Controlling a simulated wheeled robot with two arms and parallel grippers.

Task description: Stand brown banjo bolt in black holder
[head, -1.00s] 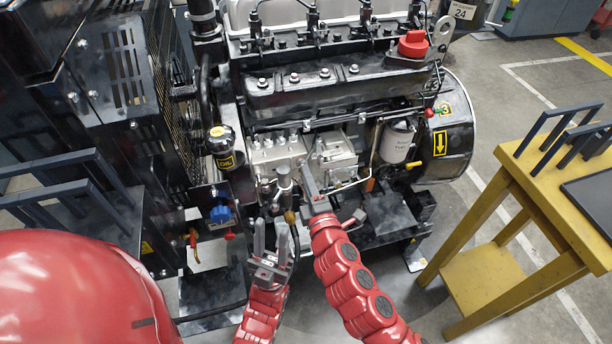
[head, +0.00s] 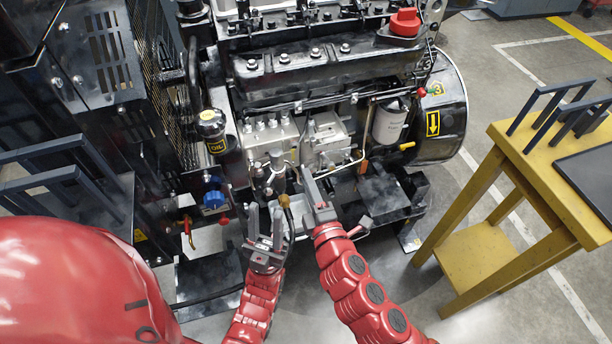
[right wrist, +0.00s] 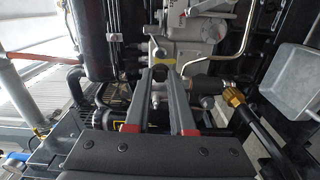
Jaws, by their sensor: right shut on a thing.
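My right gripper (head: 309,178) is in front of the engine's lower side. In the right wrist view its two fingers (right wrist: 160,74) come close together at the tips, shut on a small dark brown piece, probably the brown banjo bolt (right wrist: 159,72). The piece is mostly hidden by the fingers, and its tilt cannot be told. My left gripper (head: 265,222) is to the left of the right one, with its fingers apart and pointing up, empty. I cannot make out the black holder for certain in either view.
The diesel engine (head: 300,75) fills the middle. A brass fitting on a black hose (right wrist: 234,96) is right of my right fingers. A grey open bin (right wrist: 298,80) stands further right. A yellow table (head: 505,165) with dark frames and a black tray (head: 590,170) is at the right.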

